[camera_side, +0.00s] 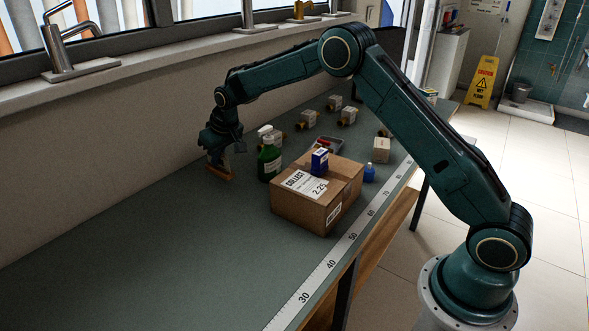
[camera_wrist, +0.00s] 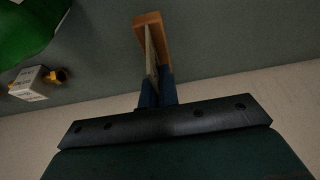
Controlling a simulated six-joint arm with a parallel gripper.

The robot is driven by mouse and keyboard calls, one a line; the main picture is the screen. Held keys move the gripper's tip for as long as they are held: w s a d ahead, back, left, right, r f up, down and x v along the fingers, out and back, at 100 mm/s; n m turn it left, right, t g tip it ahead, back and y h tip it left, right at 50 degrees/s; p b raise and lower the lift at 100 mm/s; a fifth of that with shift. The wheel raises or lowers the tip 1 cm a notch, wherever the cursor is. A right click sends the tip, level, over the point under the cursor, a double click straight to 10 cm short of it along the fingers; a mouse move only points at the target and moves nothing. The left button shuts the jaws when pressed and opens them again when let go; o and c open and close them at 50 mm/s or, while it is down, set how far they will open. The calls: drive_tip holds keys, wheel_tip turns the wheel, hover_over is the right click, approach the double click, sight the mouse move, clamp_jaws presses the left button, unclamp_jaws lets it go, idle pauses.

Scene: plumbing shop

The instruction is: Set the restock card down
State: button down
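The restock card (camera_wrist: 151,58) shows edge-on in the wrist view as a thin pale strip, between my fingertips and a small wooden block (camera_wrist: 153,38). My gripper (camera_wrist: 158,86) has its blue fingers close together and looks shut on the card. In the side view my gripper (camera_side: 217,156) points down, low over the bench near the wall. The wooden block (camera_side: 219,173) is just under it on the bench. The card's lower edge meets or overlaps the block; I cannot tell whether it rests in it. The card's face is hidden.
A cardboard box (camera_side: 312,199) carries a small blue box (camera_side: 320,161). The bench's near left is clear.

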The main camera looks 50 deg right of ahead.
sight(220, 168)
drive_tip(key=shift+f, duration=0.1)
drive_tip(key=shift+f, duration=2.05)
drive_tip(key=shift+f, duration=0.1)
drive_tip(key=c, duration=1.7)
unclamp_jaws()
drive_tip(key=v, duration=1)
drive_tip(key=shift+s+r, duration=0.15)
drive_tip(key=shift+r, duration=0.2)
drive_tip(key=shift+s+r, duration=0.3)
drive_tip(key=shift+r, duration=0.35)
